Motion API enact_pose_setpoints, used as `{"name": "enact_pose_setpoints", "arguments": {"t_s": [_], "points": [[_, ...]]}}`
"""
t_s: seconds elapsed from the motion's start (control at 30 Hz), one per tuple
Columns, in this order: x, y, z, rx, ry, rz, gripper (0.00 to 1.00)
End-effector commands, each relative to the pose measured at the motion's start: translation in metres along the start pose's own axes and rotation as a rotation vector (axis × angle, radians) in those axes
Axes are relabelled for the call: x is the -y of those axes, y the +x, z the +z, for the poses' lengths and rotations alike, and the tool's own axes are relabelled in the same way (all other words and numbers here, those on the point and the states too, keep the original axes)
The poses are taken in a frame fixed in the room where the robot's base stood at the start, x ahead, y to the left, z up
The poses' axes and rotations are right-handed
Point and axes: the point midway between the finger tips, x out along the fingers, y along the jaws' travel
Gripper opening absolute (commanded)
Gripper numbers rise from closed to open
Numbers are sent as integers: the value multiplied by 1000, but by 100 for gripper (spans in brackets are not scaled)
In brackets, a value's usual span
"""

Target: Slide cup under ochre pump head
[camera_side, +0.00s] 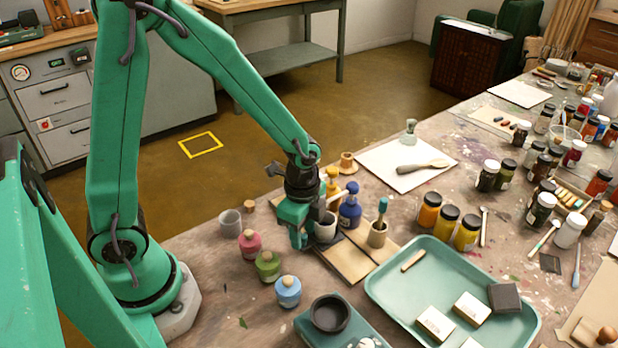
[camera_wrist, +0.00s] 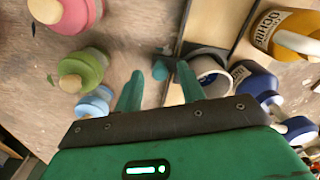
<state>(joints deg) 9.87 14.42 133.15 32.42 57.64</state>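My gripper (camera_side: 301,243) is low over the table with its fingers apart, and it also shows in the wrist view (camera_wrist: 160,72). The cup (camera_side: 326,231) is small, grey and upright, just right of the fingers. In the wrist view the cup (camera_wrist: 212,76) lies outside the right finger, close against it; I cannot tell if they touch. The yellow ochre pump bottle (camera_side: 332,187) stands behind, partly hidden by my wrist. Its OCHRE label and pale pump head show in the wrist view (camera_wrist: 270,32). The cup is not beneath that head.
A blue pump bottle (camera_side: 350,212) stands right of the cup, beside a brush pot (camera_side: 377,236). Wooden boards (camera_side: 345,262) lie in front. Pink (camera_side: 250,246), green (camera_side: 268,268) and light-blue (camera_side: 288,293) jars stand left and in front. A teal tray (camera_side: 390,284) is at right.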

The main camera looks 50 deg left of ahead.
Motion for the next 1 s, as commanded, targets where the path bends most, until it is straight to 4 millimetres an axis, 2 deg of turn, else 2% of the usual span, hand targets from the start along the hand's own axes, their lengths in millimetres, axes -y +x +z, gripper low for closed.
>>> {"name": "enact_pose_setpoints", "arguments": {"t_s": [0.07,0.27,0.3,0.63,1.0], "points": [[0,0,0,0,0,0,39],[0,0,0,0,0,0,2],[0,0,0,0,0,0,0],[3,0,7,0,-3,0,0],[21,-1,49,-1,-6,-1,0]]}}
